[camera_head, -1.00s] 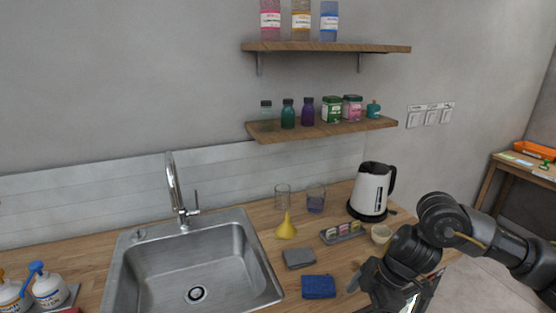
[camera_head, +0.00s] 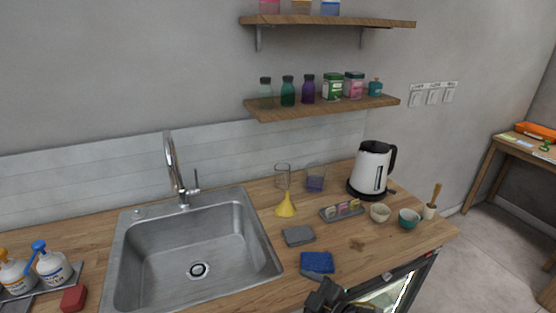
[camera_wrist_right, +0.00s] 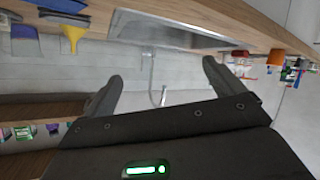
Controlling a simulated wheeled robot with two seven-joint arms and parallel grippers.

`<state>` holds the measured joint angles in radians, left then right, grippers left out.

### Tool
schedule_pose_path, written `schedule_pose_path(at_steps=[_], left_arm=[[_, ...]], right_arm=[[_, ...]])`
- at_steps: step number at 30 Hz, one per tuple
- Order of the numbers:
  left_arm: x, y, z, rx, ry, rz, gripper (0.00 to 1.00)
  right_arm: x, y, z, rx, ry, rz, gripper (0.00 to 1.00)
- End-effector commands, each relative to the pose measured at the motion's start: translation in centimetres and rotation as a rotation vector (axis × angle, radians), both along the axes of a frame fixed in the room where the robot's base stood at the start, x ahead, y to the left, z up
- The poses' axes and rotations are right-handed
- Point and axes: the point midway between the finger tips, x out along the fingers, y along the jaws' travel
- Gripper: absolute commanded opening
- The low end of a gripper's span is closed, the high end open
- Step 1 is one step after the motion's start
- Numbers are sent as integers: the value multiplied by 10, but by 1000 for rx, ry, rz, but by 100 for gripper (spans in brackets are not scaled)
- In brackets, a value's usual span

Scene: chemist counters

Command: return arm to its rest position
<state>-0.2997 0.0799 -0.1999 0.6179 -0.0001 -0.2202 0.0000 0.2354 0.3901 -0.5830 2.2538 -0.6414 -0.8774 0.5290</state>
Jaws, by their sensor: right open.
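My right gripper (camera_head: 325,292) shows as a dark shape at the bottom edge of the head view, low at the front edge of the wooden counter (camera_head: 255,195), near the blue sponge (camera_head: 317,262). Most of the arm is out of the frame. In the right wrist view the two dark fingers (camera_wrist_right: 162,75) stand wide apart with nothing between them. My left gripper is not in view.
The sink (camera_head: 270,275) is left of the sponges. A grey sponge (camera_head: 298,236), yellow funnel (camera_head: 286,206), kettle (camera_head: 370,170), cream bowl (camera_head: 380,213) and teal bowl (camera_head: 409,219) stand on the counter. An appliance with a lit window (camera_head: 385,294) is under the counter.

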Motion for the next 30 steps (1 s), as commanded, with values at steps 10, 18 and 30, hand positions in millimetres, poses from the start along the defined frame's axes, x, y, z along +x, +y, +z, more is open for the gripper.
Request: schedule_pose_path(at_steps=[10,18,30], left_arm=[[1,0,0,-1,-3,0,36],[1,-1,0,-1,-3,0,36],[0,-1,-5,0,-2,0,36]], right_arm=[[-91,-135,-99,-91,457,-612,94],[-178,-188,-138,-180,737,-793,94],[-197,-202,-239,-231,875,-844,94]])
